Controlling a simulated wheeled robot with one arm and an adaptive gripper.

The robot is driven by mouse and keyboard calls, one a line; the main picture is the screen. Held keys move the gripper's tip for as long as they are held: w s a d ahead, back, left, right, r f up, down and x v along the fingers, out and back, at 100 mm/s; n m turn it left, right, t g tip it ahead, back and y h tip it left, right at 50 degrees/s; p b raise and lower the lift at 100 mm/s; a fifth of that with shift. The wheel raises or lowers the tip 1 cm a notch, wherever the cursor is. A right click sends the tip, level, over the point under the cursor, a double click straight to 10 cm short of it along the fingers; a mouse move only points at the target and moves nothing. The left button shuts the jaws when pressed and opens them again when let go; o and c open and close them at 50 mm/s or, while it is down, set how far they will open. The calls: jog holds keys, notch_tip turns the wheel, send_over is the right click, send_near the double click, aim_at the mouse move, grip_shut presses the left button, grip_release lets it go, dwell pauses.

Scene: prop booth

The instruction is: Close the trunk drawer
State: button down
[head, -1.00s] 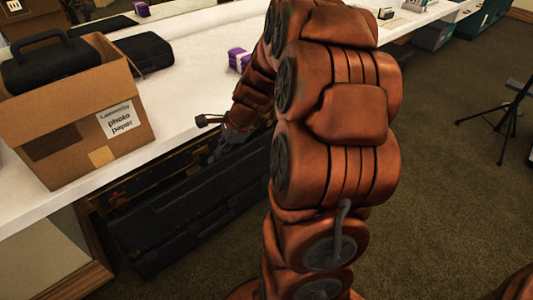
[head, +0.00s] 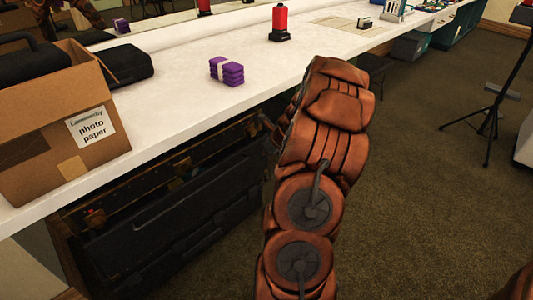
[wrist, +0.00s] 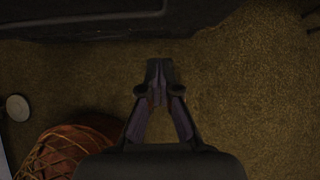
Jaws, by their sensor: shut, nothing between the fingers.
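The dark trunk (head: 235,133) stands under the white counter in the head view. Its black drawer (head: 185,215) juts out in front of it, and a gap with brownish insides shows along the top. In the wrist view the drawer's dark front (wrist: 90,22) runs across the top edge. My gripper (wrist: 160,65) is shut and empty, low over the carpet. Its tips point at the dark front and look slightly apart from it. In the head view my arm hides the gripper and the right end of the drawer.
The white counter (head: 180,108) overhangs the trunk. On it stand a photo paper box (head: 40,150), a black case (head: 126,62), a purple bundle (head: 227,71) and a red lamp (head: 280,22). Carpet (head: 430,190) is open at right, with a tripod (head: 495,100) beyond.

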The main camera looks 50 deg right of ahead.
jog(key=w+f+b, duration=0.2)
jog(key=w+f, duration=0.3)
jog(key=w, duration=0.1)
jog(key=shift+w+d+f, duration=0.2)
jog(key=shift+w+f, duration=0.15)
jog(key=shift+f, duration=0.05)
